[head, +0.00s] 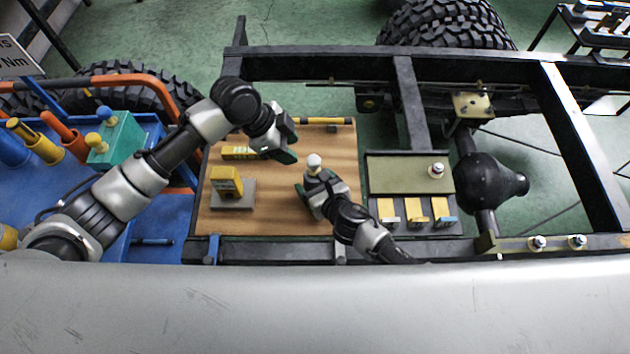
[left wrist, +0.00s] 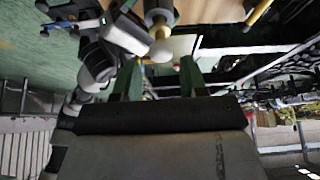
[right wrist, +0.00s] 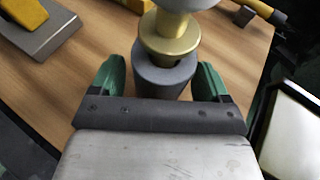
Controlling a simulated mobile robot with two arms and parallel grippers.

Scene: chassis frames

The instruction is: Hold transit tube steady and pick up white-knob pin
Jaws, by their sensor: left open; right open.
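The white-knob pin (head: 314,160) stands upright in the transit tube on the wooden board. In the right wrist view the grey transit tube (right wrist: 160,82) and the pin's gold collar (right wrist: 170,38) show, with the knob top cut off by the frame. My right gripper (head: 318,180) is open, its green fingers on either side of the tube; whether they touch it I cannot tell. My left gripper (head: 287,142) is open and empty, up and left of the knob. In the left wrist view the white knob (left wrist: 161,50) is just beyond the fingers, roughly between them.
A yellow device on a grey base (head: 232,194) and a yellow block (head: 238,152) lie on the wooden board (head: 265,215). A yellow-black bar (head: 325,121) lies at its far edge. A tray (head: 395,170) with another white-knobbed piece (head: 437,170) is right. Dark chassis rails surround the area.

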